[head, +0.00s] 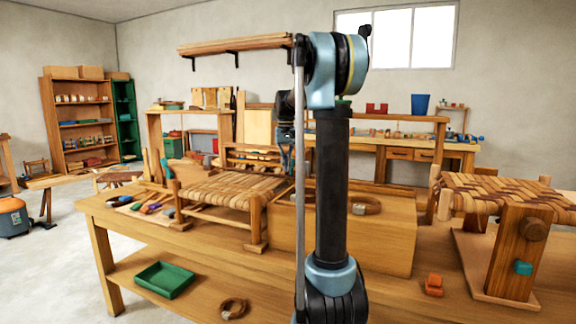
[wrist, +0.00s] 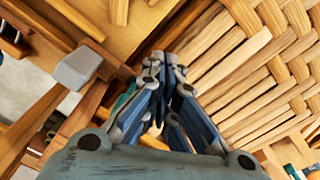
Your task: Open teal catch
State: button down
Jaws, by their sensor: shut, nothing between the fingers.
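A small teal catch (head: 523,268) sits on the front wooden upright of the right-hand woven seat in the head view. My gripper (wrist: 166,75) is shut and empty in the wrist view, beside the woven strips of a seat (wrist: 250,85).
The right-hand woven seat (head: 500,190) stands on the bench, with an orange block (head: 433,285) left of its base. A brown coil (head: 363,205) lies on a wooden box behind my arm. A green tray (head: 164,280) is on the lower shelf. Small tools lie at the bench's left.

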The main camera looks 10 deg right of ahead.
jog(key=shift+s, duration=0.1)
dwell(0.3)
jog(key=shift+w+d, duration=0.4)
jog(key=shift+w, duration=0.2)
jog(key=shift+w+d, duration=0.4)
jog(key=shift+w, duration=0.2)
jog(key=shift+r, duration=0.1)
notch_tip(320, 180, up, 8)
jog(key=s, duration=0.1)
jog(key=shift+a, duration=0.45)
jog(key=shift+s, duration=0.15)
